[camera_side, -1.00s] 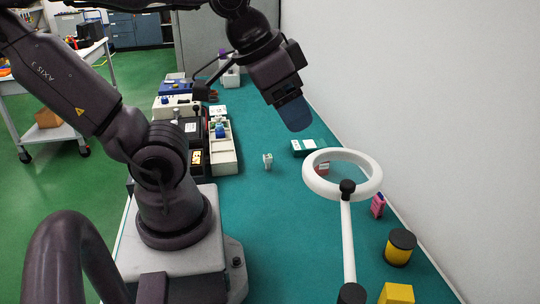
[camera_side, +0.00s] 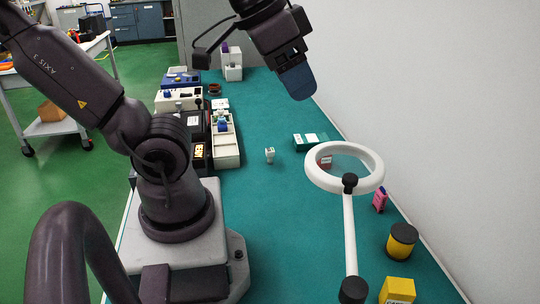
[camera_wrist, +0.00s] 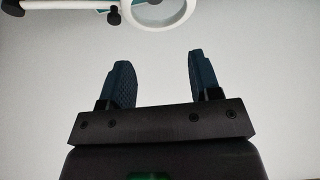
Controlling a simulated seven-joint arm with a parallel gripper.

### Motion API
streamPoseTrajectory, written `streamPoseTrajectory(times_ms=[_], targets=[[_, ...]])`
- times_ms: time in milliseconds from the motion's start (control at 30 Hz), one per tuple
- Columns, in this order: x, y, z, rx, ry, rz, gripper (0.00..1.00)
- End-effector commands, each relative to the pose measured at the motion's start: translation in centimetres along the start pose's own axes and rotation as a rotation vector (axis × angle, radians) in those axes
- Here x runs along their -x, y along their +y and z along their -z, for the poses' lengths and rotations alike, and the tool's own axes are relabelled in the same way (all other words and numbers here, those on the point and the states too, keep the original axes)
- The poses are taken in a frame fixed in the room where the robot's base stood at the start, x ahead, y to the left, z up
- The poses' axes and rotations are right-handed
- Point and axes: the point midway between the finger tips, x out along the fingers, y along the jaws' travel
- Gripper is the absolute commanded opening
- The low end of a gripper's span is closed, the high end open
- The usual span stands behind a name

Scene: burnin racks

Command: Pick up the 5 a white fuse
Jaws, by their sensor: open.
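A small white piece (camera_side: 269,155), which looks like the white fuse, stands alone on the teal bench mat in the side view; its marking is too small to read. My gripper (camera_side: 299,84) is high above the mat, up and to the right of this piece in the picture, and well apart from it. In the wrist view my gripper (camera_wrist: 157,82) has its two blue fingers spread with nothing between them. The white piece does not show in the wrist view.
A white ring magnifier (camera_side: 316,184) on a stand is at the right, with a pink item (camera_side: 380,200), a black-and-yellow spool (camera_side: 402,241) and a yellow box (camera_side: 397,291) nearby. A green-and-white box (camera_side: 310,141) lies behind. Trays (camera_side: 226,152) line the left. A wall bounds the right.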

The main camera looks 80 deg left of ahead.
Motion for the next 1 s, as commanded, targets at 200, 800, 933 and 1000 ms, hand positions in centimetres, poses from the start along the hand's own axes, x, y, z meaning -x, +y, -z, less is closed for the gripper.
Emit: streamPoseTrajectory(times_ms=[200,800,933,1000], targets=[[-0.7,-6.3,1.1,-0.334,-0.177,0.238,0.57],[-0.9,-23.7,3.6,-1.475,-1.161,0.577,0.57],[-1.6,-25.2,3.9,-1.614,-1.322,0.557,0.57],[-3.8,-25.1,2.6,-1.611,-1.314,0.555,0.57]])
